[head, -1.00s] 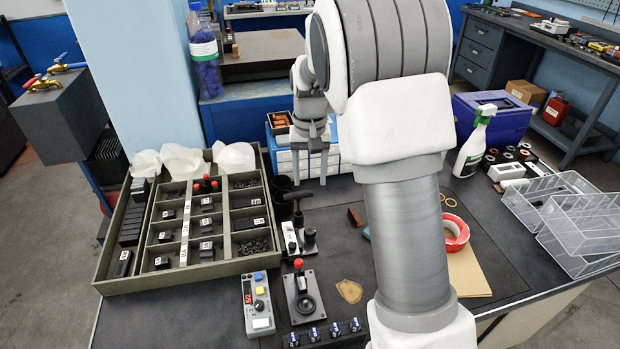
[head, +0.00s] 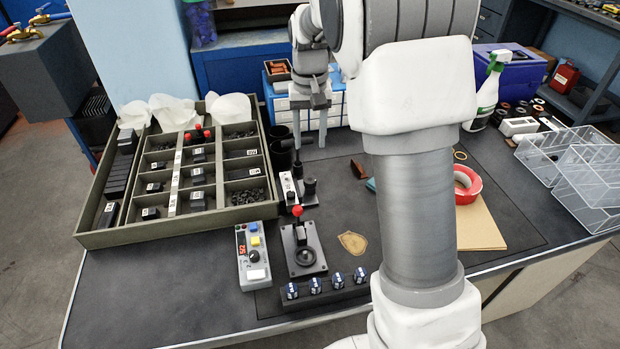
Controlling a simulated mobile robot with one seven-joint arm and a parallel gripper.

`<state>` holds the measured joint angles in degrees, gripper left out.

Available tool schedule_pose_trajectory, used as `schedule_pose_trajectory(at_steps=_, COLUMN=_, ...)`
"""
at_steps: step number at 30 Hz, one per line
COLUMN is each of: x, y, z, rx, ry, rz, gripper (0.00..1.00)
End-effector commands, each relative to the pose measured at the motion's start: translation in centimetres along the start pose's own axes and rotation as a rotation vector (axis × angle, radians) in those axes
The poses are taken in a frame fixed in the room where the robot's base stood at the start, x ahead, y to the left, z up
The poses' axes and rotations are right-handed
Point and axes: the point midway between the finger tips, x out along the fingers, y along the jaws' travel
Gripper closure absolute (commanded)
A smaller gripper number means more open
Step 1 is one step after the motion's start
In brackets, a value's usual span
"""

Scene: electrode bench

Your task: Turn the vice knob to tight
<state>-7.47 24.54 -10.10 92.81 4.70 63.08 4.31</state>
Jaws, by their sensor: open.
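A small fixture (head: 290,188) with a white labelled block, a dark base and an upright black handle stands right of the sorting tray. It looks like the vice. A short round black knob (head: 309,186) sits on its right side; whether this is the vice knob, and how tight it is, I cannot tell. My gripper (head: 310,140) points down with its two grey fingers apart and nothing seen between them. In the picture it is just above and behind the fixture, near the handle's top. I see no clear contact with the handle or knob.
A divided tray (head: 165,232) stands left. In front are a control box (head: 253,258), a red-ball lever plate (head: 303,262) and a strip of several blue-faced knobs (head: 326,289). Red tape (head: 468,186) and clear bins (head: 585,180) lie right. My arm hides part of the bench.

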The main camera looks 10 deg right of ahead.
Motion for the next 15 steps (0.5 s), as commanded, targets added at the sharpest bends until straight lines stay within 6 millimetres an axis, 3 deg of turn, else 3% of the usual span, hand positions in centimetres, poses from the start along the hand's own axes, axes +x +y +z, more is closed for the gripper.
schedule_pose_trajectory(at_steps=1, x=1.6, y=0.0, z=0.1, rx=0.000, ry=-0.004, rz=0.001, gripper=0.49)
schedule_pose_trajectory(at_steps=6, x=5.3, y=0.0, z=0.1, rx=-0.001, ry=-0.004, rz=0.001, gripper=0.49)
schedule_pose_trajectory(at_steps=15, x=10.3, y=0.0, z=0.0, rx=-0.001, ry=-0.002, rz=0.000, gripper=0.49)
